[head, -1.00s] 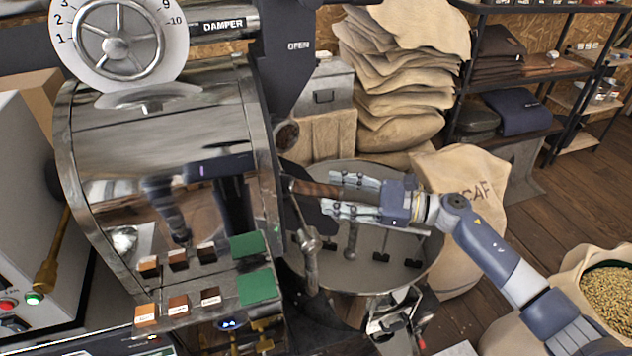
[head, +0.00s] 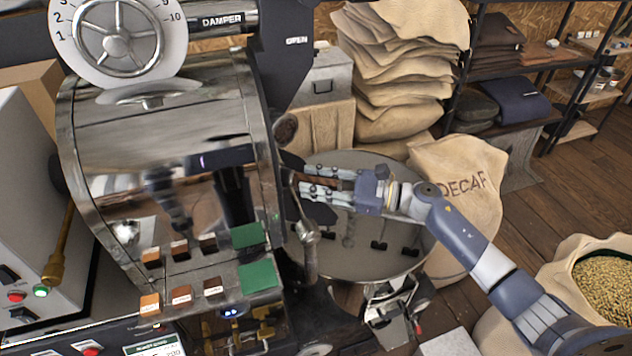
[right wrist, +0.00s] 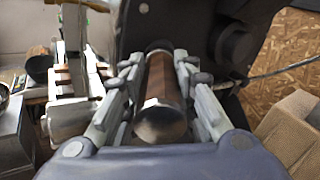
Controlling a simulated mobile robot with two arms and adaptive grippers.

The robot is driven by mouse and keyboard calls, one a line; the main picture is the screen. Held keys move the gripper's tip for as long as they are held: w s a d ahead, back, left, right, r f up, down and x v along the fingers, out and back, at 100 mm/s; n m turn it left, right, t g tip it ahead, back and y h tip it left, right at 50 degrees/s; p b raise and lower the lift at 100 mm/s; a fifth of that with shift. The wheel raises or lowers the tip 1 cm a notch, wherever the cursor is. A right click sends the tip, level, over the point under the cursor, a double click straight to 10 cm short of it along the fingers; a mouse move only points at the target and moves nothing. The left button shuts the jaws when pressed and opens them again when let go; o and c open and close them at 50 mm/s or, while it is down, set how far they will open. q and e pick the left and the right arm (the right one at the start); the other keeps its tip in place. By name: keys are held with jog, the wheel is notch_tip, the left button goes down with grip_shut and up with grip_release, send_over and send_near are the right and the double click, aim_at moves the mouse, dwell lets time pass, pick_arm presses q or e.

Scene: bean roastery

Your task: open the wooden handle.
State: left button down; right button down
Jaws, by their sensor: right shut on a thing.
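The wooden handle (right wrist: 162,78) is a brown round bar with a metal end cap. It points toward the camera in the right wrist view. In the head view only a little of its brown wood (head: 338,183) shows between the fingers, at the right side of the roaster's front. My right gripper (head: 307,180) is shut on it, with one finger along each side. In the right wrist view both fingers (right wrist: 160,80) flank the bar. The handle's root is partly hidden by the fingers and dark metal. My left gripper is not in view.
The shiny roaster drum (head: 165,130) fills the left. The round cooling tray (head: 385,250) lies below my right arm. A DECAF sack (head: 455,190) stands right of it, with a sack of green beans (head: 605,285) further right. A metal lever (head: 307,235) hangs near the fingers.

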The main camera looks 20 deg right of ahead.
aim_at(341, 187)
jog(key=shift+d+f, duration=0.1)
jog(key=shift+d, duration=0.05)
jog(key=b+v, duration=0.9)
jog(key=v, duration=0.1)
jog(key=shift+s, duration=0.15)
jog(key=c, duration=1.3)
grip_release()
jog(key=shift+d, duration=0.1)
jog(key=v, duration=1.2)
